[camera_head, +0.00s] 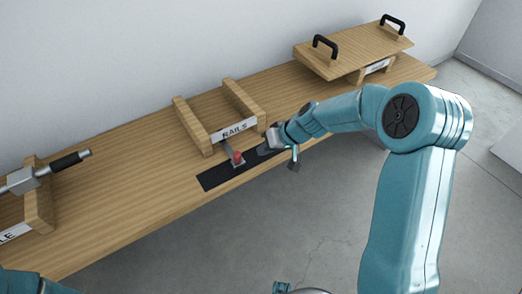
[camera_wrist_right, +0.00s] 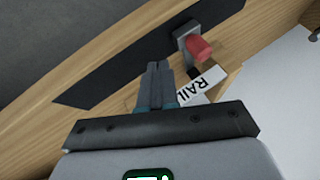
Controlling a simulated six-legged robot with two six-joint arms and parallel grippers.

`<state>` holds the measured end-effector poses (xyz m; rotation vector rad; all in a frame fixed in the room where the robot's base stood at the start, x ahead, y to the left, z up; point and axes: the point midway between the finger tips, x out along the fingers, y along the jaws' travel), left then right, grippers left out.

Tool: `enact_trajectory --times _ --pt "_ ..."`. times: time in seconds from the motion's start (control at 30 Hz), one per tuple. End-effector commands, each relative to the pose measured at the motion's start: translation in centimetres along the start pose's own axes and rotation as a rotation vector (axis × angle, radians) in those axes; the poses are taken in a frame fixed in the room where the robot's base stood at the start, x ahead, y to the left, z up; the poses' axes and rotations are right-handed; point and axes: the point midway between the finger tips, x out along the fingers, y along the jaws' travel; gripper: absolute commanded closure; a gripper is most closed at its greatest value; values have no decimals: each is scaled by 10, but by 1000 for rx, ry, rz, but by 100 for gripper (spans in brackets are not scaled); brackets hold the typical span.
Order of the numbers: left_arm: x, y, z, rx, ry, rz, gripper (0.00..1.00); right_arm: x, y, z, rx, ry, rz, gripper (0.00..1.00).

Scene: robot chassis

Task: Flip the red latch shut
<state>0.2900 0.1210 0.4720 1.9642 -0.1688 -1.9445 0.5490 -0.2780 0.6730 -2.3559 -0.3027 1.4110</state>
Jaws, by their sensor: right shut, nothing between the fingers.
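The red latch (camera_head: 237,156) has a red knob on a grey metal arm and sits at the front of the bench, below the RAILS label, over a black strip (camera_head: 215,179). In the right wrist view the red knob (camera_wrist_right: 198,48) is at the upper right, on its grey plate. My right gripper (camera_head: 273,140) is to the right of the latch in the head view, apart from it. Its fingers (camera_wrist_right: 158,68) are closed together and empty, over the black strip. My left gripper is not in view; only part of my left arm shows at the bottom left.
The wooden RAILS fixture (camera_head: 234,129) stands just behind the latch. A wooden board with black handles (camera_head: 350,52) rests on supports at the right end. A metal handle in a wooden stand (camera_head: 38,182) is at the left. The bench (camera_head: 130,190) between is clear.

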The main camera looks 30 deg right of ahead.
Motion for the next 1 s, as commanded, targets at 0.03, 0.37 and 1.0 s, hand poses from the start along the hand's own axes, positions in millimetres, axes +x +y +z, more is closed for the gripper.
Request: enact_trajectory --times 0.03,0.37,1.0 --pt "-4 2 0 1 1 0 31 -12 -1 -2 0 4 3 100" --pt "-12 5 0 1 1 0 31 -67 -5 -2 -1 2 2 100" --pt "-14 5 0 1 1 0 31 -87 -2 -1 0 0 1 100"
